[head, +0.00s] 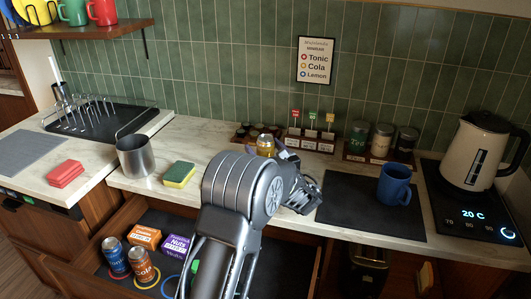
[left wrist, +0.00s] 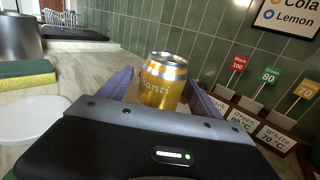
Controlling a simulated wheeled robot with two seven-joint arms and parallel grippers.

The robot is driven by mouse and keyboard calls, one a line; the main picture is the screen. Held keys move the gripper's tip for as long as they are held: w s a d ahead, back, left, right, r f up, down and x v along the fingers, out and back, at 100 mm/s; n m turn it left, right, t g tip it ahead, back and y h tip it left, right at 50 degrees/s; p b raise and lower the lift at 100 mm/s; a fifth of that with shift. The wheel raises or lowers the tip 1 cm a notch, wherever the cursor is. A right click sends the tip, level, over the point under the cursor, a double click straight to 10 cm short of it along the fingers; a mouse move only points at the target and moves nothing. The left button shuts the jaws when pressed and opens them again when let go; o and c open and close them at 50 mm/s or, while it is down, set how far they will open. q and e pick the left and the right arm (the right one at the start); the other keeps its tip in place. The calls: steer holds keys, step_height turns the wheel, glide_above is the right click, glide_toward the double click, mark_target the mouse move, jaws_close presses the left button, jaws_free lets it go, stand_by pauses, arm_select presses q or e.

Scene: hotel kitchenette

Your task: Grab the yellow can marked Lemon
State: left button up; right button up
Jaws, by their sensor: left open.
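A yellow can (head: 265,145) with a silver top stands upright on the counter near the back wall, partly hidden by my left arm in the head view. In the left wrist view the yellow can (left wrist: 162,82) shows between the two purple-grey fingers. Its lettering is not clear enough to read as Lemon. My left gripper (left wrist: 160,92) is open, one finger on each side of the can; I cannot tell whether either touches it. My right gripper is in neither view.
The open drawer below holds a blue can (head: 115,256), an orange can (head: 143,266) and snack boxes (head: 146,237). A sponge (head: 180,174) and metal pot (head: 134,156) stand left. A tea rack (head: 308,143) is close on the right, with a blue mug (head: 394,186) beyond.

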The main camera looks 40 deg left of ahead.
arm_select(q)
steer(key=shift+x, duration=0.95)
jaws_close()
stand_by(0.5)
